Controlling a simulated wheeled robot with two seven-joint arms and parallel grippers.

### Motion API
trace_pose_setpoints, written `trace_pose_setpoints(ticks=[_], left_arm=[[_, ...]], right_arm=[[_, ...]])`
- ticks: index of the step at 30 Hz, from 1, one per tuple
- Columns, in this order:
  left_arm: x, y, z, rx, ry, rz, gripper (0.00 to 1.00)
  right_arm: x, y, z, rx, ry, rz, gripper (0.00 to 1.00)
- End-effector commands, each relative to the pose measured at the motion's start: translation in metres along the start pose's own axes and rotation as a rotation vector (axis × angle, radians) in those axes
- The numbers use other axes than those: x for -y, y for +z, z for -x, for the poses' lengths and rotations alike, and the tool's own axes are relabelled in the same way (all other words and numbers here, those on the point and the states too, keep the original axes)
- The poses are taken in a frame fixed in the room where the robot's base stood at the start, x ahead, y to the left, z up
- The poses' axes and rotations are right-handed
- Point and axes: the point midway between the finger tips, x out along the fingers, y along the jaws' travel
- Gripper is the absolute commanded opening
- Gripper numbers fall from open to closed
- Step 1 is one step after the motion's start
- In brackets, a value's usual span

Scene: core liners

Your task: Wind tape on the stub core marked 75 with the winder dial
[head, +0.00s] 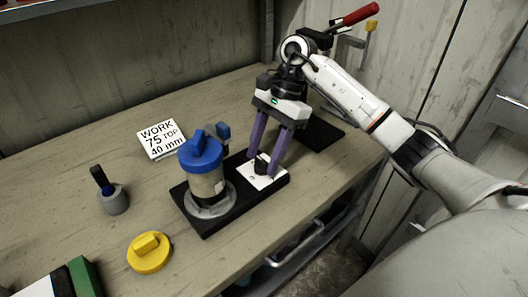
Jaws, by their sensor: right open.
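A black winder base (212,222) lies on the bench. On its left part, a short beige and dark core (208,185) stands upright in a grey ring (213,209), with a blue cap (201,150) on top. I cannot read a mark on the core. On the base's right part is a white dial plate (265,183) with a small black knob (261,166). My right gripper (262,167) points down at the knob, its purple fingers open around or just beside it; contact is unclear. A white card (161,139) reads "WORK 75 TOP 40 mm". My left gripper is out of view.
A yellow cap (149,253) lies at the front of the bench. A grey holder (114,201) with a dark blue-topped piece stands left. Green, black and white blocks (84,277) show at the bottom left. A dark mat (318,135) lies behind my right gripper. The bench's front edge is near the base.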

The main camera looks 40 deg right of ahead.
Motion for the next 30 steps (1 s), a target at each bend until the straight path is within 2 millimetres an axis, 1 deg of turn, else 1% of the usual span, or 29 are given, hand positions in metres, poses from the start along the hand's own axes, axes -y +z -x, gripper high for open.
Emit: trace_pose_setpoints(ticks=[2, 7, 11, 12, 14, 15, 23, 30], left_arm=[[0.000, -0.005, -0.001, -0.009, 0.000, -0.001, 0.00], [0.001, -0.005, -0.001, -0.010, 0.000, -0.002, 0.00], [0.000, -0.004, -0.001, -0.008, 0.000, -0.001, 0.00], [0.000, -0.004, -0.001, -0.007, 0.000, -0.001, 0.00], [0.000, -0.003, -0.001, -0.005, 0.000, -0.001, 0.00], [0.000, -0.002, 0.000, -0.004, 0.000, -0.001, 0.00], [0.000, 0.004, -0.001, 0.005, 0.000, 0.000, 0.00], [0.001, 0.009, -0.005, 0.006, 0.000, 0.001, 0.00]], right_arm=[[0.000, 0.000, -0.001, 0.000, -0.001, 0.000, 0.48], [0.000, 0.000, -0.001, 0.000, 0.000, 0.000, 0.48], [0.000, 0.000, -0.001, 0.000, 0.000, 0.000, 0.27], [0.000, 0.000, -0.001, 0.000, 0.000, 0.000, 0.20], [0.000, 0.000, -0.001, 0.000, 0.000, 0.000, 0.10], [0.000, 0.000, -0.001, 0.000, 0.000, 0.000, 0.07], [-0.001, -0.001, -0.001, -0.001, -0.012, -0.029, 0.07], [-0.002, -0.002, -0.002, -0.003, -0.060, -0.143, 0.07]])
